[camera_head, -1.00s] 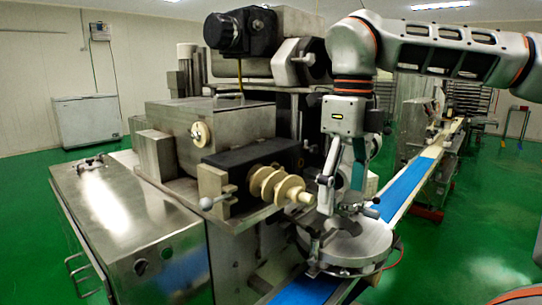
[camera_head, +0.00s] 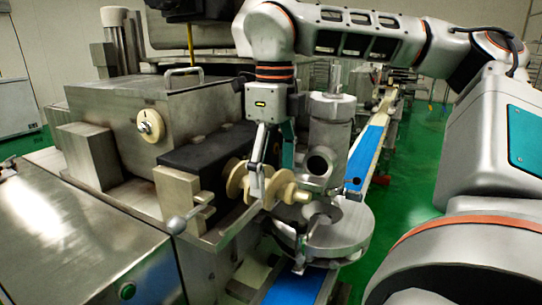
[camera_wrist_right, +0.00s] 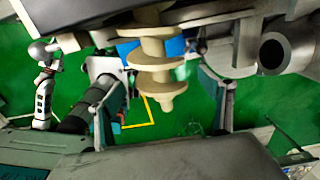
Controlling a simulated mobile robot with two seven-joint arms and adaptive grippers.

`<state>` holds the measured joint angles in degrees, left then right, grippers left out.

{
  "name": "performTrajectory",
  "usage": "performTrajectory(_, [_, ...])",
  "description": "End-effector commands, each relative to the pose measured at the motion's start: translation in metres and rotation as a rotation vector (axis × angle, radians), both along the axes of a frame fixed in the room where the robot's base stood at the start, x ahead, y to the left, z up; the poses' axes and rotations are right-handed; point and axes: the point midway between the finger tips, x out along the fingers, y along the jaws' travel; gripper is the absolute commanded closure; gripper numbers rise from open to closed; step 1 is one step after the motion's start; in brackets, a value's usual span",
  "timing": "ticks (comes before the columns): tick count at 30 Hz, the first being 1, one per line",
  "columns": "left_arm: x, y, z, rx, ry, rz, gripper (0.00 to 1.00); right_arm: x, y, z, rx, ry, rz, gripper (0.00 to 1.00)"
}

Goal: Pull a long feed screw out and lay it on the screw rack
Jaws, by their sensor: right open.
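The cream feed screw (camera_head: 236,182) sticks out of the machine's dark block, lying about level with its tip to the right. My right gripper (camera_head: 268,186) points down over it, with one finger in front of the screw and the other partly hidden behind. In the right wrist view the screw (camera_wrist_right: 155,65) lies between the spread fingers of the open gripper (camera_wrist_right: 163,105). Gaps show on both sides there, and no clear contact. I cannot make out the screw rack. My left gripper is not in view.
A grey upright cylinder (camera_head: 330,130) and a round metal plate (camera_head: 340,236) stand right of the screw. A blue conveyor belt (camera_head: 366,150) runs behind them. A steel cabinet (camera_head: 70,245) fills the lower left.

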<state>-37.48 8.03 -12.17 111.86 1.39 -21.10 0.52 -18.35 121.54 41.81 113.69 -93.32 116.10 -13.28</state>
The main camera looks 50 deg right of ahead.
Motion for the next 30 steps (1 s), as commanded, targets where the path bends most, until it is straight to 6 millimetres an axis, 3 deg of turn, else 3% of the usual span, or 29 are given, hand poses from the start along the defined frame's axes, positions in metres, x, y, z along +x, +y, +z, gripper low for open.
performTrajectory(7, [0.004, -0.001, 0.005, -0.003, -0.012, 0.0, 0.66, 0.0, 0.0, -0.031, 0.001, 0.002, 0.0, 0.21])
performTrajectory(19, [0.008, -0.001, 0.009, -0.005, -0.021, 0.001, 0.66, 0.0, 0.0, -0.039, -0.001, -0.001, -0.001, 0.21])
performTrajectory(20, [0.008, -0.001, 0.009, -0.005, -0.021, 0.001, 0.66, 0.0, 0.0, -0.039, -0.001, -0.001, -0.001, 0.23])
performTrajectory(26, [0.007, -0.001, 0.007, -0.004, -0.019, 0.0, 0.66, 0.0, 0.0, -0.039, -0.001, -0.001, -0.001, 0.75])
performTrajectory(30, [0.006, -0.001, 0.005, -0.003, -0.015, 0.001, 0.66, 0.0, 0.0, -0.039, 0.0, -0.002, -0.001, 0.78])
